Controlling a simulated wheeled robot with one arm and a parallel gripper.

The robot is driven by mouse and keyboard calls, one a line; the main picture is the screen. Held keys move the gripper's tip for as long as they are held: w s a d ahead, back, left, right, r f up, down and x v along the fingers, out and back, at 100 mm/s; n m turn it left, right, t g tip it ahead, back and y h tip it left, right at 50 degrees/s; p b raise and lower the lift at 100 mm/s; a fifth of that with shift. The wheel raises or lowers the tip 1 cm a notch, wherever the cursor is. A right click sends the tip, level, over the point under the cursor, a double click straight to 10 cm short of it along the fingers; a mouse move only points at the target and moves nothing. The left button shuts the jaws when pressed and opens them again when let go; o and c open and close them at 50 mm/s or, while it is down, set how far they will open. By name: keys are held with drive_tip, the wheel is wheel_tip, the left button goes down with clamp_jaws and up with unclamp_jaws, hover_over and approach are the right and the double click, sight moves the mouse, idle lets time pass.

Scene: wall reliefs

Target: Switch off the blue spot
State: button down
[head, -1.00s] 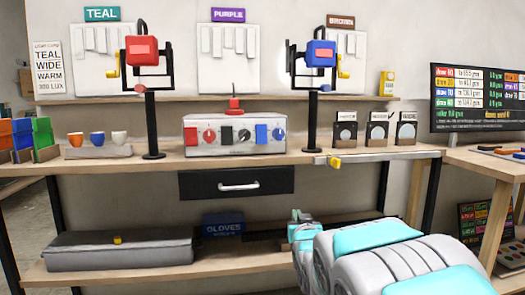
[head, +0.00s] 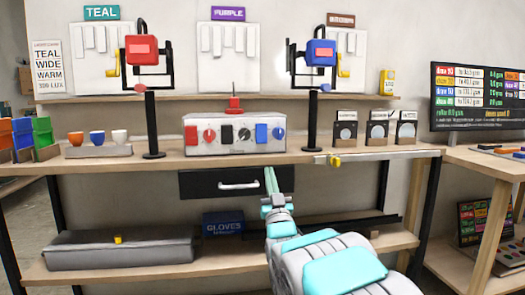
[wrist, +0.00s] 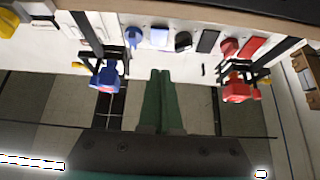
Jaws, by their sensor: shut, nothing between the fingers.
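The blue spot (head: 321,52) is on a black stand at the right of the bench, and hangs at the left in the wrist view (wrist: 106,76). The white control box (head: 234,149) stands mid-bench. At its right end are a blue rocker switch (head: 262,133) and a blue knob (head: 279,132); the wrist view also shows the blue rocker (wrist: 159,37) and blue knob (wrist: 134,36). My gripper (head: 270,172) is shut and empty, its green fingers pointing up. In the head view it appears below the box, overlapping the drawer's right end. It touches no control.
A red spot (head: 142,50) stands at the left of the bench. The box also has black and red controls, and a red piece (head: 235,103) above it. A drawer (head: 222,183) is under the benchtop. Sample cards (head: 345,128) and cups (head: 97,138) flank the stands.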

drive_tip(key=p, duration=0.2)
approach(261, 143)
wheel_tip(261, 143, up, 5)
drive_tip(key=w, duration=0.2)
drive_tip(key=shift+w+a+f, duration=0.2)
drive_tip(key=shift+w+a, duration=0.05)
drive_tip(key=shift+w, duration=0.4)
drive_tip(key=shift+w+a+f, duration=0.15)
drive_tip(key=shift+w+a, duration=0.15)
drive_tip(key=shift+w, duration=0.4)
drive_tip(key=shift+w+a+f+t+b, duration=0.15)
drive_tip(key=shift+w+f+t+b, duration=0.3)
drive_tip(key=shift+w+b, duration=0.2)
drive_tip(key=shift+r, duration=0.25)
drive_tip(key=shift+s, duration=0.15)
